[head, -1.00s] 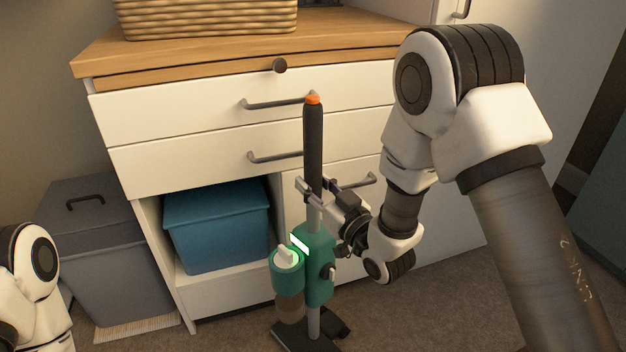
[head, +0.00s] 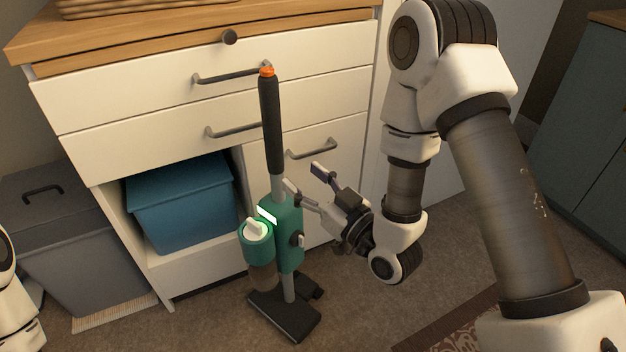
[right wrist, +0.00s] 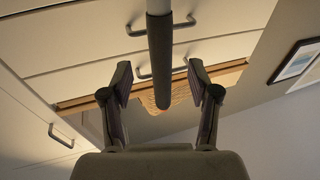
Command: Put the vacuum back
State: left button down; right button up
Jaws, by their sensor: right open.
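In the right wrist view the dark handle (right wrist: 160,55) shows ahead, between the two spread fingers. My left gripper is out of view; only part of the left arm shows at the left edge.
The drawer cabinet (head: 95,100) has a blue bin (head: 182,205) in its open shelf. A grey lidded bin (head: 85,255) stands at its left. A patterned rug (head: 450,325) lies at the lower right. Carpet is clear between vacuum and rug.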

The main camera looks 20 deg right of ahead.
jog(key=s+f+g+h+p, duration=0.1)
jog(key=s+f+g, duration=0.2)
jog(key=f, duration=0.4)
jog(key=s+d+f+m+g+h, duration=0.1)
jog(key=s+f+g, duration=0.2)
jog(key=f, duration=0.3)
jog(key=s+f+g+h+p, duration=0.1)
jog(key=s+f+g, duration=0.15)
jog(key=f, duration=0.45)
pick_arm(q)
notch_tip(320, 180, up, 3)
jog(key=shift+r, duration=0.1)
pick_arm(e)
jog(key=s+d+f+m+g+h, duration=0.1)
jog(key=s+d+f+g, duration=0.1)
jog(key=s+f+g, duration=0.3)
jog(key=s+d+f+m+g+h, duration=0.1)
jog(key=s+f+g, duration=0.4)
jog(key=s, duration=0.7)
jog(key=shift+s+d+f+m+h, duration=0.4)
jog(key=shift+f+m+h, duration=0.1)
jog(key=shift+f, duration=0.1)
jog(key=shift+w, duration=0.1)
